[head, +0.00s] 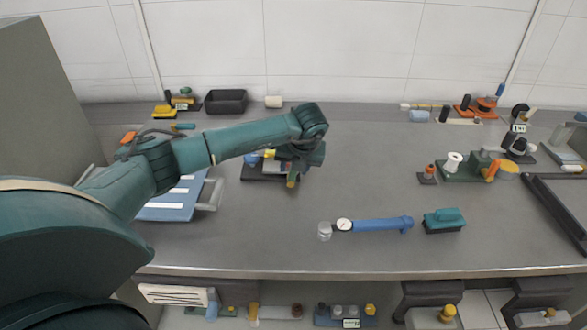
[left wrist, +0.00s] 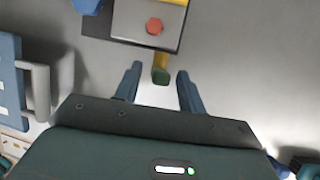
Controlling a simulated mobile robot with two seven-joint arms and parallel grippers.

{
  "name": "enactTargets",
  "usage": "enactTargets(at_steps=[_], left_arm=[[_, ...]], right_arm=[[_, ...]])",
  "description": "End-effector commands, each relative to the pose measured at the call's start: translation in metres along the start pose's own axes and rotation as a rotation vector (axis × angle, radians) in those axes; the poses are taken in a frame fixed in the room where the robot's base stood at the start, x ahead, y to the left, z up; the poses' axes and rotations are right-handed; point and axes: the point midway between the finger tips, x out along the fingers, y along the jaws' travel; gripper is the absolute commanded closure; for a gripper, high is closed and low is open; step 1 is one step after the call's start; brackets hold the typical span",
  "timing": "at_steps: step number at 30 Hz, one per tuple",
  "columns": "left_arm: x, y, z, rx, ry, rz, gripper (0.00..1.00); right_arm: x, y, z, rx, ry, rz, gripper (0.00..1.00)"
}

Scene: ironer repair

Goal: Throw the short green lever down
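A small device with a dark base (head: 258,172) stands at the middle of the bench, partly hidden behind my left gripper (head: 296,170) in the head view. In the left wrist view its grey top plate (left wrist: 132,22) carries a red hexagonal button (left wrist: 154,26). A short lever with a yellow stem and a dark green end (left wrist: 160,75) sticks out from the device's near edge. My left gripper (left wrist: 159,70) is open, with one finger on each side of the lever's green end and visible gaps to both. My right gripper is not in view.
A blue tray with white strips (head: 170,205) lies to the left, under my left arm. A blue cylinder tool with a gauge (head: 375,225) and a teal brush-like block (head: 444,220) lie to the right. A black bin (head: 226,101) stands at the back.

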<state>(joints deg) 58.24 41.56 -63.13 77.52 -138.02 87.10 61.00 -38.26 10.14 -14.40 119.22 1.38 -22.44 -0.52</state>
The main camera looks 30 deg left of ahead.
Motion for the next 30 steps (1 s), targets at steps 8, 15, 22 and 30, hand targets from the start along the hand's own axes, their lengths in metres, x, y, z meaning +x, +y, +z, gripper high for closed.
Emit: enactTargets(at_steps=[8, 15, 22, 30], left_arm=[[0.023, -0.001, -0.001, 0.001, 0.001, -0.001, 0.6], [0.025, -0.001, 0.0, 0.001, 0.0, -0.002, 0.6], [0.024, -0.001, 0.0, 0.001, 0.0, -0.002, 0.76], [0.024, -0.001, 0.0, 0.0, 0.0, -0.001, 0.98]], right_arm=[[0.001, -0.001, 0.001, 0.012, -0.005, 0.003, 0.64], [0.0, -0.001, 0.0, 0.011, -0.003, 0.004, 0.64], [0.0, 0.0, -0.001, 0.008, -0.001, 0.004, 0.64], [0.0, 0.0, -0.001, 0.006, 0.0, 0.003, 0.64]])
